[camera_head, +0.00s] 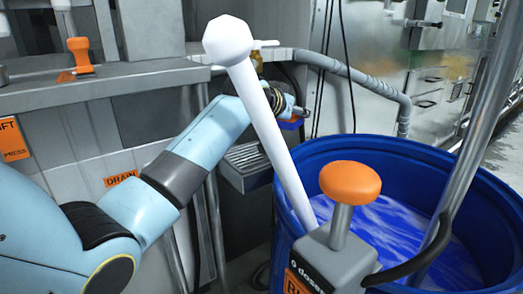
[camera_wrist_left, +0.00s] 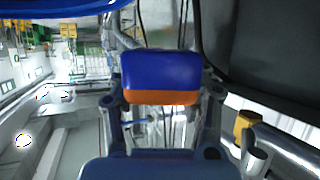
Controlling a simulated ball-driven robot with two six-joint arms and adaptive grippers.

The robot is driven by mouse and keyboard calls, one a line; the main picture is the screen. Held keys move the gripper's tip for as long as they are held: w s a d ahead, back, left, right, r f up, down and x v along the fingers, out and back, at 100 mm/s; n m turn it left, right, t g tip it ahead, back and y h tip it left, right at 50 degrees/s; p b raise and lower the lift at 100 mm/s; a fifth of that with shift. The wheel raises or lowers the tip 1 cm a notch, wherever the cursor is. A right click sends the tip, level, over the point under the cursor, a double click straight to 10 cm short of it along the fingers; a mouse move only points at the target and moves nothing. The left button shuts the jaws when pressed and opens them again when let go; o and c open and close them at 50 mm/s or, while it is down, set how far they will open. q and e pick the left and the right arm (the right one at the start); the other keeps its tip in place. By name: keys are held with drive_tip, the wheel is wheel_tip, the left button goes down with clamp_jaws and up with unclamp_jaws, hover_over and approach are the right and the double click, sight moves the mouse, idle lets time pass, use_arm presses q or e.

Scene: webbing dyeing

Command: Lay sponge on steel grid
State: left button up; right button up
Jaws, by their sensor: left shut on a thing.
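My left gripper (camera_head: 299,112) is shut on the sponge (camera_head: 291,125), just right of the white rod in the head view. The left wrist view shows the sponge (camera_wrist_left: 160,72) between the two fingers (camera_wrist_left: 162,100), with a blue layer above an orange one. The steel grid (camera_head: 247,157) is a small slatted grey shelf on a dark tray, left of the blue barrel. The sponge is held apart from the grid, up and to its right in the picture. The white rod hides part of my wrist. My right gripper is not in view.
A blue barrel (camera_head: 400,150) with blue liquid stands at the right. A white rod (camera_head: 268,125) leans up from it, and a grey pump with an orange knob (camera_head: 350,182) sits at its front rim. A steel pipe (camera_head: 477,125) slants at the right. A grey counter (camera_head: 110,82) is at the left.

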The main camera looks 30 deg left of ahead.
use_arm(q)
drive_tip(key=a+f+b, duration=0.1)
drive_tip(key=a+f, duration=0.1)
drive_tip(key=a, duration=0.1)
drive_tip(key=a+f+b, duration=0.1)
drive_tip(key=a+f, duration=0.1)
drive_tip(key=a, duration=0.2)
drive_tip(key=a+f+b, duration=0.1)
drive_tip(key=a+f, duration=0.1)
drive_tip(key=a, duration=0.1)
drive_tip(key=shift+w+a+f, duration=0.25)
drive_tip(key=shift+w+a, duration=0.05)
drive_tip(key=shift+a+f, duration=0.2)
drive_tip(key=shift+a, duration=0.25)
wheel_tip(320, 180, down, 4)
drive_tip(key=shift+r+b, duration=0.1)
drive_tip(key=shift+b, duration=0.65)
drive_tip(key=o, duration=0.8)
drive_tip(key=shift+o, duration=1)
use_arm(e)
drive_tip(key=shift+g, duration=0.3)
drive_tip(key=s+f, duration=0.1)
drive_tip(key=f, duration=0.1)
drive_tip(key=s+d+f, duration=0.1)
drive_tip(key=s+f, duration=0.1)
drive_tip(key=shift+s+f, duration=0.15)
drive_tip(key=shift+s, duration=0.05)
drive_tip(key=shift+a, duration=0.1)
